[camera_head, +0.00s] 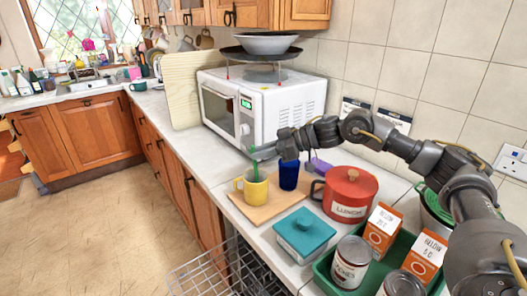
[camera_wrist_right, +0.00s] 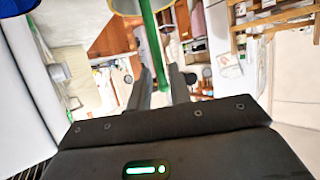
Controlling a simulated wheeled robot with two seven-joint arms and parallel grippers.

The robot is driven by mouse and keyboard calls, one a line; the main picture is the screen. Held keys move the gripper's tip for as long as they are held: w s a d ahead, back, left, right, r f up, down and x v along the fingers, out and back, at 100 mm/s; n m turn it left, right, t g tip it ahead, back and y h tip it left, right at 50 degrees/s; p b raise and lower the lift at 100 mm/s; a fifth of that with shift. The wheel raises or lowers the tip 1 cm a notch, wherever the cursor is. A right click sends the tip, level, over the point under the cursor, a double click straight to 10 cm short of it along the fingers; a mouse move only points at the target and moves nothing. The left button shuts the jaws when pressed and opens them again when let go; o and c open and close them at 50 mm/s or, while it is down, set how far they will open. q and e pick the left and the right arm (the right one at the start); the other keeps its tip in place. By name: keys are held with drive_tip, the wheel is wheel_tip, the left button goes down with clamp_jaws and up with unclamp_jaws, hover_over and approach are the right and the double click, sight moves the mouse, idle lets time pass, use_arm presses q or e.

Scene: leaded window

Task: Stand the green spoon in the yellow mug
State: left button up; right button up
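The yellow mug (camera_head: 252,190) stands upright on a wooden board. The green spoon (camera_head: 255,173) stands in it, slightly tilted, its handle rising above the rim. My right gripper (camera_head: 261,152) is above the mug at the top of the handle. In the right wrist view, the spoon (camera_wrist_right: 151,40) runs from the mug (camera_wrist_right: 127,5) to between the fingers of my right gripper (camera_wrist_right: 160,85). The fingers look apart, with a gap beside the handle. The spoon's lower end is hidden in the mug. My left gripper is not in view.
A blue cup (camera_head: 289,175) stands just right of the mug on the board (camera_head: 262,211). A red pot (camera_head: 350,190), a teal box (camera_head: 304,236) and a green tray (camera_head: 322,270) with cans and cartons are nearby. A white microwave (camera_head: 290,105) stands behind.

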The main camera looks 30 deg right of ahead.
drive_tip(key=shift+o, duration=1.3)
drive_tip(key=shift+d, duration=0.1)
drive_tip(key=b+v, duration=0.2)
drive_tip(key=v, duration=0.8)
drive_tip(key=shift+s+d+r, duration=0.15)
drive_tip(key=shift+s+d, duration=0.05)
drive_tip(key=shift+s, duration=0.1)
